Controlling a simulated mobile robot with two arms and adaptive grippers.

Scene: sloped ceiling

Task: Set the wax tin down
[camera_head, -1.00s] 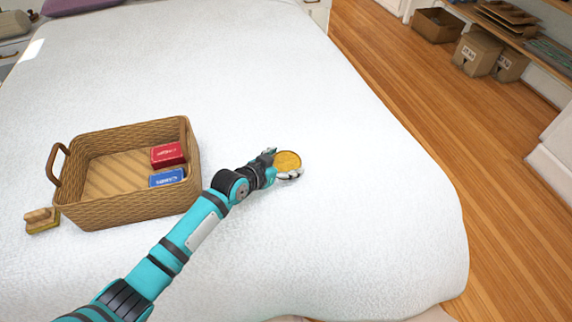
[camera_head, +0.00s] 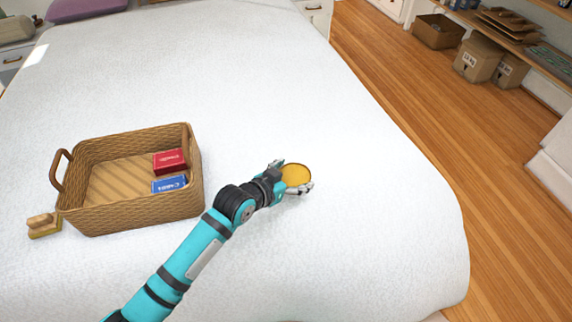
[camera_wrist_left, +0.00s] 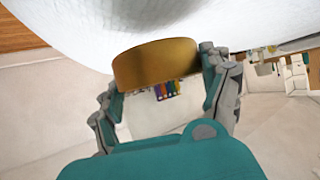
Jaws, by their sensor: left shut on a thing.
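The wax tin (camera_head: 296,174) is a round, flat tin with a yellow-gold top. My left gripper (camera_head: 292,177) is shut on it, with a finger on either side, over the white bed to the right of the basket. In the left wrist view the tin's brown-gold side (camera_wrist_left: 155,63) sits between the two fingers (camera_wrist_left: 165,85), close to the white bed surface. I cannot tell whether the tin touches the bed. My right gripper is not in view.
The white bed (camera_head: 330,110) is clear around the tin. A wicker basket (camera_head: 130,215) holding a red box (camera_head: 170,161) and a blue box (camera_head: 169,184) stands to the left. A wooden brush (camera_head: 43,225) lies beside it. The bed's right edge drops to the wood floor (camera_head: 420,100).

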